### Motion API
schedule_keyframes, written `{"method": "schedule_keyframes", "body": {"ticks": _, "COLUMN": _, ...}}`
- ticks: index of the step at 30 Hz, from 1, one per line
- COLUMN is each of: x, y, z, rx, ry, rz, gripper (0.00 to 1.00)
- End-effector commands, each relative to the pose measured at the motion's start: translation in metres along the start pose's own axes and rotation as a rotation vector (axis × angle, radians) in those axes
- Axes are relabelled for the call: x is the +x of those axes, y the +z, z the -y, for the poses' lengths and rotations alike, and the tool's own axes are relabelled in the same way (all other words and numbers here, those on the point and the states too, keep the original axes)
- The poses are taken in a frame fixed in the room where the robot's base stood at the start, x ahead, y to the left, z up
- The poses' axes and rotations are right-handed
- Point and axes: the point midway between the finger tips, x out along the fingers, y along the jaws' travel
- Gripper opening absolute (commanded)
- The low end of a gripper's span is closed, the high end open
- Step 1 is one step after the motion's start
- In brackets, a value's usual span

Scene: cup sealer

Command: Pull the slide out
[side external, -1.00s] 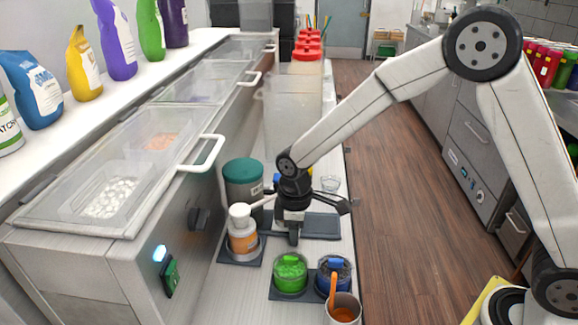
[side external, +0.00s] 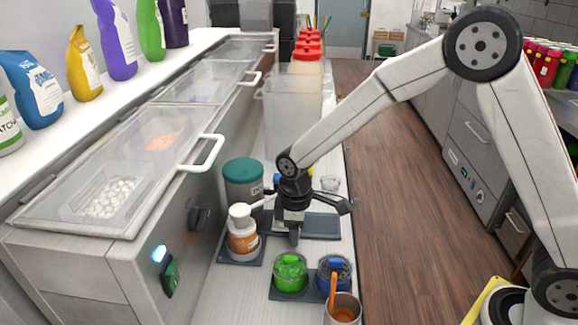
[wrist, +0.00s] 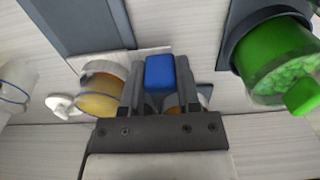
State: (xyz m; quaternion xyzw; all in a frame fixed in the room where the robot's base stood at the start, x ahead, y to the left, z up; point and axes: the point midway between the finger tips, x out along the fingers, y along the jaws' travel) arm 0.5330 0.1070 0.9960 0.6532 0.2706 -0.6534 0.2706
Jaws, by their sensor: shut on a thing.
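In the wrist view, my gripper (wrist: 163,76) has its two dark fingers on either side of a blue block (wrist: 160,73), shut on it. I cannot tell whether this block is the slide's handle; the rest of the slide is not clearly visible. In the side external view, my gripper (side external: 293,236) points down at the near edge of a dark grey plate (side external: 322,226) on the counter. The held block is hidden there by the gripper and wrist.
A white-pump bottle (side external: 242,241) stands close left of my gripper. A green jar (side external: 290,272), a blue jar (side external: 338,270) and a metal cup (side external: 345,312) stand in front. A green-lidded canister (side external: 243,180) and lidded bins with a white handle (side external: 203,152) are at left.

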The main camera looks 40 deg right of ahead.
Motion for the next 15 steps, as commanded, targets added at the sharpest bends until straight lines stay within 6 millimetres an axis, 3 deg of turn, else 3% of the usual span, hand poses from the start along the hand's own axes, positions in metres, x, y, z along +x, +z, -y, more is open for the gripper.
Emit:
{"method": "schedule_keyframes", "body": {"ticks": 10, "x": -0.001, "y": 0.002, "z": -0.001, "rx": 0.000, "ry": 0.001, "rz": -0.001, "gripper": 0.00}}
{"method": "schedule_keyframes", "body": {"ticks": 15, "x": -0.002, "y": 0.015, "z": -0.001, "rx": 0.001, "ry": 0.001, "rz": -0.001, "gripper": 0.00}}
